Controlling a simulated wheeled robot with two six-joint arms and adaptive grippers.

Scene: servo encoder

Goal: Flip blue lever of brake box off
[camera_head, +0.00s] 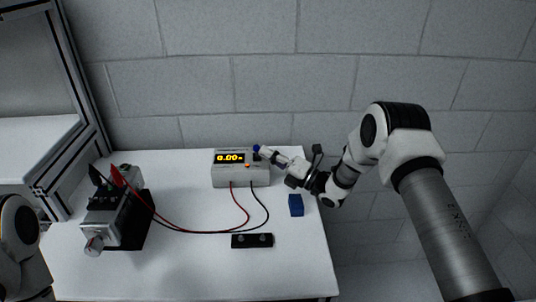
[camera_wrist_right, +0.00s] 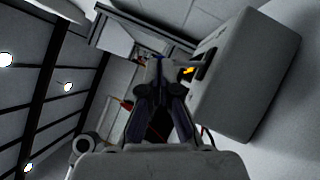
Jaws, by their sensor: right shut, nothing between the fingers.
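The grey brake box (camera_head: 240,178) stands at the back of the white table, with a yellow display reading 0.00. Its blue lever (camera_head: 256,148) shows as a small blue knob at the box's upper right edge. My right gripper (camera_head: 264,152) reaches in from the right, shut and empty, with its tips right beside the blue lever; I cannot tell whether they touch. In the right wrist view the shut fingers (camera_wrist_right: 158,62) point along the box (camera_wrist_right: 228,85), which fills the right side. My left gripper is out of view.
A blue block (camera_head: 296,205) lies near the table's right edge. A motor unit on a black base (camera_head: 128,232) stands at left, joined to the box by red and black cables. A black bar with two knobs (camera_head: 252,241) lies in front. The front middle is clear.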

